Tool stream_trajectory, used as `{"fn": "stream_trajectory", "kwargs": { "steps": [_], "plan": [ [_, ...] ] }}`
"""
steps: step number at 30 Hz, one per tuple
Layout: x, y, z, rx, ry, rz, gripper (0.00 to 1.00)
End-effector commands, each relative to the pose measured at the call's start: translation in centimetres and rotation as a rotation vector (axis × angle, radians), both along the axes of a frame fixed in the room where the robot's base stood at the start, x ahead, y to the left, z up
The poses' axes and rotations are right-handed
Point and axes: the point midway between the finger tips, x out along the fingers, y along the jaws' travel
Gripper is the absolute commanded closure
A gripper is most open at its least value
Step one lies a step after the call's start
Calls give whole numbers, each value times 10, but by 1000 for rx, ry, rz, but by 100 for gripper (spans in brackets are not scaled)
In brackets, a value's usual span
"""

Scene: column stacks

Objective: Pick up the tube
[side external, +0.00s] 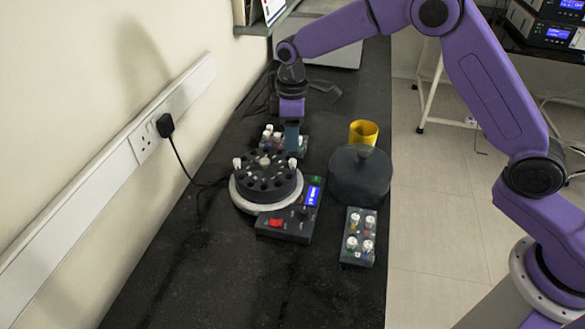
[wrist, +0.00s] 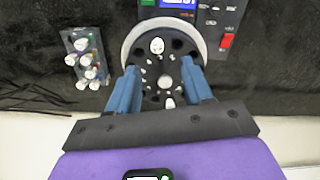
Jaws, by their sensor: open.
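My gripper (side external: 291,140) points down near the back edge of the centrifuge rotor (side external: 262,180). In the wrist view my gripper (wrist: 160,68) is open and empty, its blue fingers spread to either side of the dark rotor (wrist: 178,62). Two white-capped tubes stand in the rotor, one at the left (side external: 237,162) and one at the right (side external: 292,163). The back rack (side external: 302,148), with several capped tubes, is partly hidden by my gripper.
The back rack (wrist: 72,44) is at the wrist view's left. A control panel (side external: 290,225) adjoins the rotor. A dark round lid (side external: 360,178), a yellow cup (side external: 363,132) and a front rack (side external: 357,258) with several tubes stand to the right. The front of the black bench (side external: 220,285) is clear.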

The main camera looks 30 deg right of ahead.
Motion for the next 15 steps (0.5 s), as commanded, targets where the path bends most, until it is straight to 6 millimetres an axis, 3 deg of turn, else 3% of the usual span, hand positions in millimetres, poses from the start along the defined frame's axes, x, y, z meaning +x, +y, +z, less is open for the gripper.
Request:
{"fn": "stream_trajectory", "kwargs": {
  "steps": [3,11,15],
  "plan": [
    [0,-1,-18,-1,2,-2,50],
    [0,-1,-35,0,1,-1,50],
    [2,-3,-53,-1,2,-2,50]
  ]
}}
